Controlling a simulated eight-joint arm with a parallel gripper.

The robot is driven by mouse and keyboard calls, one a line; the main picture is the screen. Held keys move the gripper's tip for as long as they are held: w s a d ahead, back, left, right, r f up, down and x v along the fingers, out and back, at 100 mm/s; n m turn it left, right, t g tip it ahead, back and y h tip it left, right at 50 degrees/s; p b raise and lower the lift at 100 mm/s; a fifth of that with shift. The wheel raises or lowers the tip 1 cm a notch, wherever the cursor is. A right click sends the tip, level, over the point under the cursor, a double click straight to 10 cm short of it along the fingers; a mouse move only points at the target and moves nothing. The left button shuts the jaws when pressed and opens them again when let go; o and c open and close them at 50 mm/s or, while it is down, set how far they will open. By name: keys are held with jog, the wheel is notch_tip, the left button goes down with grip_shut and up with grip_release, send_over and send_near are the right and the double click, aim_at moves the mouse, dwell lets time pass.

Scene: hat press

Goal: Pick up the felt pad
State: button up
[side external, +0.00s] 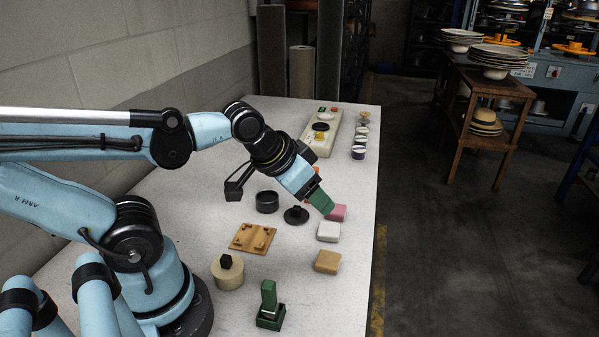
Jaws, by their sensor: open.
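I cannot tell for sure which object is the felt pad. A row of small soft-looking blocks lies along the right side of the table: a pink one (339,212), a white one (328,232) and a tan one (327,262). A bit of orange shows behind my wrist, mostly hidden. A round beige piece with a black knob (228,275) sits nearer the front. My gripper (324,204) is open, its green end angled down just left of the pink block. The end overlaps the pink block's edge in this view; whether they touch is unclear.
A black cup (267,202), a black knobbed disc (296,216), a wooden board with pegs (253,238) and a green upright piece in a stand (269,302) are on the pale table (300,285). A long panel (322,143) and several small jars (359,152) stand farther back.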

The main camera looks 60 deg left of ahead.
aim_at(328, 258)
jog(key=o, duration=0.4)
jog(key=shift+w+d+f+n+g, duration=0.45)
jog(key=shift+f+n+g, duration=0.85)
jog(key=shift+f, duration=0.95)
jog(key=shift+w+d+f+n+g, duration=0.3)
jog(key=shift+d+f+n+g, duration=0.35)
jog(key=shift+f+n+g, duration=1.1)
jog(key=shift+w+d+f+n+g, duration=0.45)
jog(key=shift+f+n, duration=0.5)
jog(key=shift+f, duration=1.8)
